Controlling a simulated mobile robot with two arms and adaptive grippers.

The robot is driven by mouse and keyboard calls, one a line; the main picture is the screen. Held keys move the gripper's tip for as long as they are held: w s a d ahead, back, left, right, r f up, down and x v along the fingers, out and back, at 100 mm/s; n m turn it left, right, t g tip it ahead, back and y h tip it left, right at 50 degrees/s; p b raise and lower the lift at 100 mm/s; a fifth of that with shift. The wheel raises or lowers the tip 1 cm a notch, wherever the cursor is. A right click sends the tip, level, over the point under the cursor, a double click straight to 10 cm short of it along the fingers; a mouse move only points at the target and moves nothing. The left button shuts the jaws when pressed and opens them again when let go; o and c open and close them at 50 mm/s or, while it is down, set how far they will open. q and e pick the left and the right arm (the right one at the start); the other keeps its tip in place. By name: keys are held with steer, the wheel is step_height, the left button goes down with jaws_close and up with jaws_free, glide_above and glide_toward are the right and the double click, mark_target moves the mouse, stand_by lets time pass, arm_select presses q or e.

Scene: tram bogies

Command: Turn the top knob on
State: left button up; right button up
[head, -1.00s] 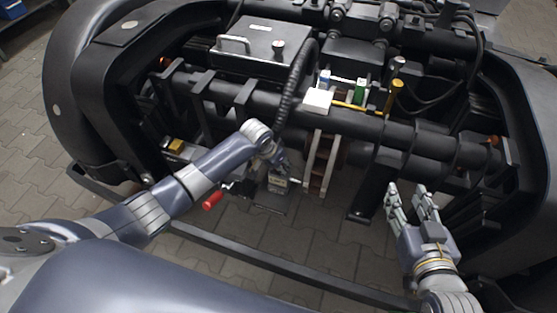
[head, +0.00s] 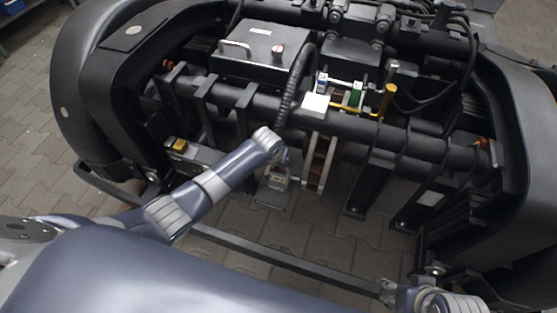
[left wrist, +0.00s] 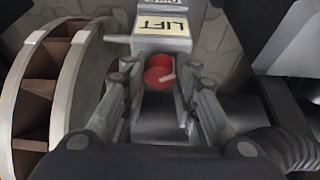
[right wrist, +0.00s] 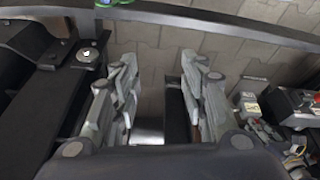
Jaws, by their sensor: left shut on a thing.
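A red knob (left wrist: 158,74) with a pale pointer sits on a small grey box (left wrist: 160,42) whose label reads LIFT. The box also shows in the head view (head: 278,181) low in the middle of the bogie. My left gripper (left wrist: 157,84) has a finger on each side of the knob and is shut on it; the exact contact is partly hidden. In the head view the arm covers much of that gripper. My right gripper (right wrist: 160,85) is open and empty, low at the right.
Black pipes, hoses and brackets fill the bogie around the box. A yellow lever (head: 388,98), a green block (head: 356,94) and a white block (head: 314,104) stand above it to the right. A dark rail (head: 290,267) runs along the front. Paved floor shows between the parts.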

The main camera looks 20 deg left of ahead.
arm_select(q)
steer(key=shift+d+r, duration=0.15)
steer(key=n+y+p, duration=0.1)
steer(key=n+p, duration=0.1)
steer(key=n, duration=0.2)
steer(key=shift+d+p, duration=0.15)
steer(key=shift+p, duration=0.25)
steer(key=shift+n+y, duration=0.4)
steer(key=shift+n, duration=0.6)
arm_select(e)
steer(key=s+x, duration=0.1)
steer(key=x, duration=0.8)
arm_select(q)
steer(key=shift+w+n+g+y, duration=0.1)
steer(key=shift+n+g+y, duration=0.2)
steer(key=shift+n, duration=0.1)
steer(key=shift+f+n, duration=0.2)
steer(key=shift+n, duration=0.2)
steer(key=n+y+b, duration=0.1)
steer(key=n+b, duration=0.1)
steer(key=n, duration=0.1)
steer(key=shift+g, duration=0.4)
steer(key=shift+w+r+n+y, duration=0.1)
steer(key=shift+n+y, duration=0.2)
steer(key=shift+n, duration=0.2)
arm_select(e)
steer(key=w+v, duration=0.1)
steer(key=v, duration=0.7)
steer(key=shift+r, duration=0.5)
